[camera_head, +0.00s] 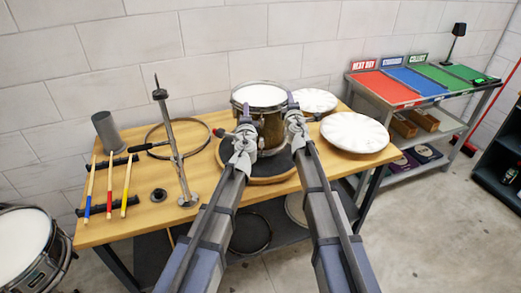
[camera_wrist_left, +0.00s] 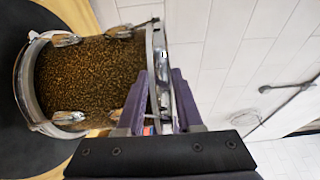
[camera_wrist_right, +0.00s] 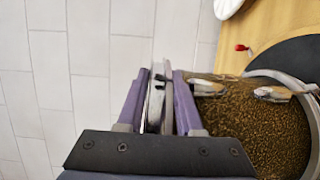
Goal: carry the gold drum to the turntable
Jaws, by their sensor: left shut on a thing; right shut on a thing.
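The gold drum (camera_head: 271,128), with a white head and chrome rims, is upright at the middle of the wooden bench, over the turntable (camera_head: 262,168), a round wooden disc with a black top. My left gripper (camera_head: 243,125) is shut on the drum's upper rim at its left side. My right gripper (camera_head: 291,108) is shut on the same rim at its right side. The drum's gold glitter shell shows in the left wrist view (camera_wrist_left: 85,80) and in the right wrist view (camera_wrist_right: 265,125). My grippers partly hide the drum, and I cannot tell whether its bottom touches the turntable.
White drumheads (camera_head: 354,132) lie right of the drum. A metal stand (camera_head: 172,150), a hoop (camera_head: 200,128), a grey cylinder (camera_head: 107,131) and drumsticks (camera_head: 108,188) occupy the left side. A shelf with coloured mats (camera_head: 386,86) stands at the right, and another drum (camera_head: 25,245) at lower left.

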